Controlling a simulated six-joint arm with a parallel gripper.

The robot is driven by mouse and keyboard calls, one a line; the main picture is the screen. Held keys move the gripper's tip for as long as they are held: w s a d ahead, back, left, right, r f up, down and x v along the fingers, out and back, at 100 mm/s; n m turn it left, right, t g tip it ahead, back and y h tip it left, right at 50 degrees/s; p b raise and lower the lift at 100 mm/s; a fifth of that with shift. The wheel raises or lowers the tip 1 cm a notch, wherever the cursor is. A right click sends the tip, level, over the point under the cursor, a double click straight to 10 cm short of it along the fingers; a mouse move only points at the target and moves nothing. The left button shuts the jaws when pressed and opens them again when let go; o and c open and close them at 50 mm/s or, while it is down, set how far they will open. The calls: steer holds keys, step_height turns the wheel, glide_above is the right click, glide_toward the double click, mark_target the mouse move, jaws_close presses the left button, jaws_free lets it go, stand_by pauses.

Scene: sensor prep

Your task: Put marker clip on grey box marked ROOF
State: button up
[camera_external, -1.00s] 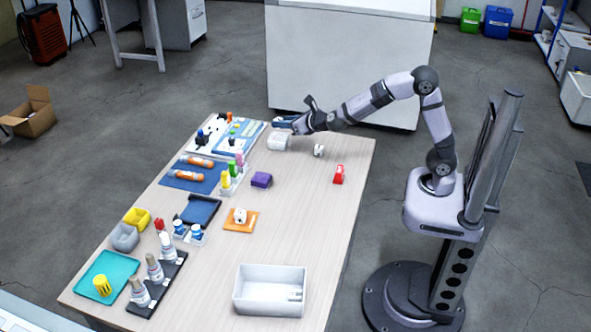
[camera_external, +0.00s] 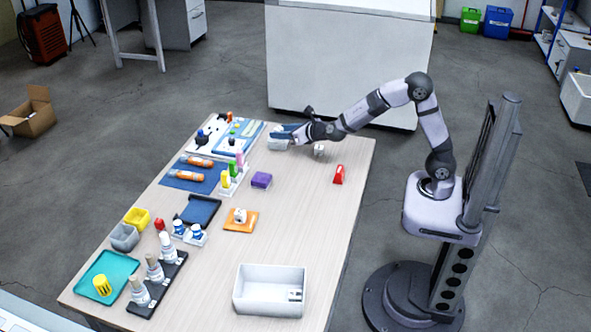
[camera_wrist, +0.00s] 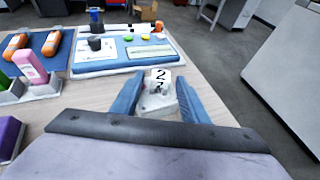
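My gripper (camera_external: 277,134), with blue fingers, is low over the pale grey block (camera_external: 278,145) at the table's far end. In the wrist view my fingers (camera_wrist: 160,88) stand apart on either side of a white piece with a black "2" (camera_wrist: 158,77). Greyish-white material shows just below the "2"; I cannot tell whether it is the same piece or the block. I cannot tell whether the fingers touch it. No ROOF lettering is readable, and I cannot say for sure which piece is the marker clip.
A small white piece (camera_external: 319,150), a red piece (camera_external: 339,174) and a purple block (camera_external: 261,180) are close by. Blue and white boards (camera_external: 238,137) lie left of my gripper. An open whitish box (camera_external: 270,290) stands at the near end. The table's right side is mostly clear.

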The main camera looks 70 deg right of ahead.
steer(key=shift+r, duration=0.15)
steer(key=shift+r+p, duration=0.1)
steer(key=shift+p, duration=0.2)
steer(key=p+v, duration=0.1)
steer(key=v, duration=1.1)
